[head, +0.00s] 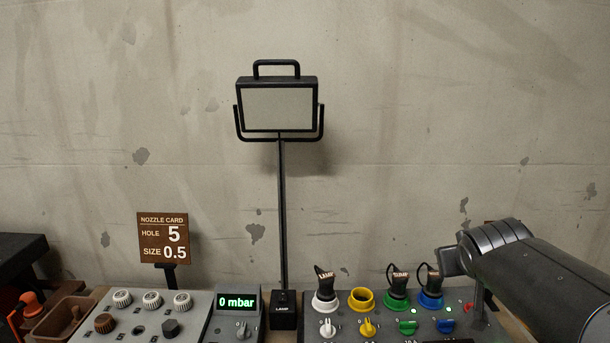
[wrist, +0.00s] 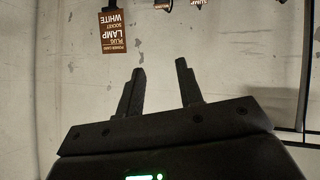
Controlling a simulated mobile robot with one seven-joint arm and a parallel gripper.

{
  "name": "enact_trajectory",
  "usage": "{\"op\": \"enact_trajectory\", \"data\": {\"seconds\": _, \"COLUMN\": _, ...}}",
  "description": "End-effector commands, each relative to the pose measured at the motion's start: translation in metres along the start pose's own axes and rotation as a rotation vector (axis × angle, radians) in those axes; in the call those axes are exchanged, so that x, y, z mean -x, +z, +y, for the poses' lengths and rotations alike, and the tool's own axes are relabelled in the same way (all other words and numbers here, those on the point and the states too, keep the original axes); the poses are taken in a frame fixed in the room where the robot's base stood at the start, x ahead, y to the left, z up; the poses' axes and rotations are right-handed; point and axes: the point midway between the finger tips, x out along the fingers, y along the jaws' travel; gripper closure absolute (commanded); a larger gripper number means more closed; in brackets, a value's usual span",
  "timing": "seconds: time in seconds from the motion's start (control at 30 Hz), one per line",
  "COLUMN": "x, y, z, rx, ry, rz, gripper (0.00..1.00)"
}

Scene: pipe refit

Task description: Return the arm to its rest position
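My arm (head: 535,280) reaches in from the right edge of the head view, above the right end of the socket panel. My gripper's fingers cannot be made out in the head view. In the wrist view my gripper (wrist: 160,78) has its two dark fingers apart, with only bare wall between them. It holds nothing and touches nothing that I can see.
The socket panel (head: 385,328) has black plugs in its white, green and blue sockets; the yellow socket (head: 362,299) is empty. A lamp (head: 279,108) stands mid-view. A gauge (head: 237,302) reads 0 mbar. A lamp card (wrist: 120,33) appears upside down in the wrist view.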

Motion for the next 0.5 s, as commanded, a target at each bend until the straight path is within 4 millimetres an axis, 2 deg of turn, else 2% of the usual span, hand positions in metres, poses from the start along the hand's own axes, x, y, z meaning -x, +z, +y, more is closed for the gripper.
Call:
{"op": "enact_trajectory", "data": {"seconds": 0.03, "x": 0.017, "y": 0.020, "z": -0.019, "rx": -0.019, "ry": -0.039, "rz": -0.043, "gripper": 0.66}}
{"op": "enact_trajectory", "data": {"seconds": 0.1, "x": 0.038, "y": 0.051, "z": -0.045, "rx": -0.037, "ry": -0.095, "rz": -0.115, "gripper": 0.66}}
{"op": "enact_trajectory", "data": {"seconds": 0.3, "x": 0.086, "y": 0.125, "z": -0.105, "rx": -0.051, "ry": -0.232, "rz": -0.291, "gripper": 0.66}}
{"op": "enact_trajectory", "data": {"seconds": 0.4, "x": 0.100, "y": 0.148, "z": -0.122, "rx": -0.048, "ry": -0.274, "rz": -0.345, "gripper": 0.66}}
{"op": "enact_trajectory", "data": {"seconds": 0.5, "x": 0.107, "y": 0.159, "z": -0.130, "rx": -0.045, "ry": -0.295, "rz": -0.372, "gripper": 0.66}}
